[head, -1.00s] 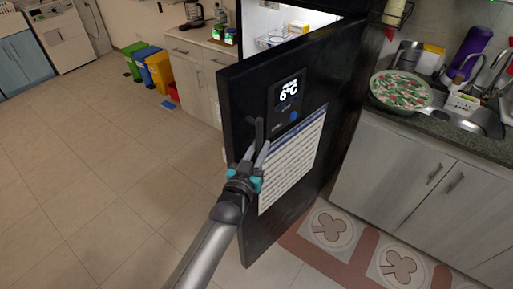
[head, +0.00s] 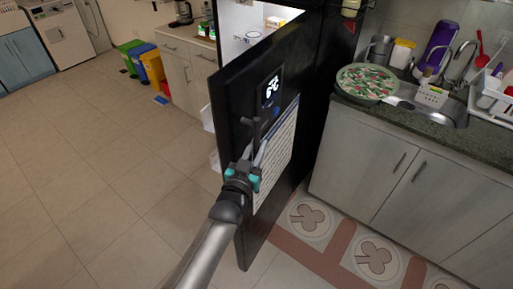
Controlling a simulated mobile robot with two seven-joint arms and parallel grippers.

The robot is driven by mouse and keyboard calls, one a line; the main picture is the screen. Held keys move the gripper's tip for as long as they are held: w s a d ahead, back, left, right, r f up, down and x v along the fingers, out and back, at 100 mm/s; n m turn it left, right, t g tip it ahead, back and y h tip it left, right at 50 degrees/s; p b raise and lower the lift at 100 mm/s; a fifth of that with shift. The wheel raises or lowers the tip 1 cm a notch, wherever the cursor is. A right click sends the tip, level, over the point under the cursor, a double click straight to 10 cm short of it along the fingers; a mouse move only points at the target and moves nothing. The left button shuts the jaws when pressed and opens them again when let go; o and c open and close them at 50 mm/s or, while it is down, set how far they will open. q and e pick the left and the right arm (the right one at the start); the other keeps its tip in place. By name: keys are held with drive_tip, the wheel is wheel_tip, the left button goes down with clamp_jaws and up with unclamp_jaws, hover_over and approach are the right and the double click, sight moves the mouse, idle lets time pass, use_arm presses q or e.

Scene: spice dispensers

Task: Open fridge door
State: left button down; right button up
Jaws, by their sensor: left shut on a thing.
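The black fridge door (head: 240,100) stands open in the middle of the head view, with a lit temperature display (head: 270,91) and a white printed sheet (head: 276,160) on its front. The lit fridge interior (head: 238,24) shows behind it. My left gripper (head: 251,143) is at the door's front near its free edge, shut on the door handle, which is mostly hidden by the fingers. My right gripper is not in view.
A counter (head: 455,140) with a sink and a round patterned dish (head: 366,82) stands to the right. Coloured bins (head: 152,66) stand at the back left. The tiled floor (head: 90,180) left of the door is clear. A patterned mat (head: 325,240) lies below the counter.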

use_arm(q)
drive_tip(key=shift+s+d, duration=0.15)
drive_tip(key=shift+d, duration=0.15)
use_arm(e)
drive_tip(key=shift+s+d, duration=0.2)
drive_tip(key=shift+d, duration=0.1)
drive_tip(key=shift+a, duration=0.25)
use_arm(q)
drive_tip(key=c, duration=1)
unclamp_jaws()
drive_tip(key=shift+c, duration=0.2)
drive_tip(key=shift+s, duration=0.1)
drive_tip(key=v, duration=1.5)
drive_tip(key=shift+p, duration=0.35)
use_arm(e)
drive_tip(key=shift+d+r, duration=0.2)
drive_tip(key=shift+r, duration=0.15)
use_arm(q)
drive_tip(key=shift+a, duration=0.15)
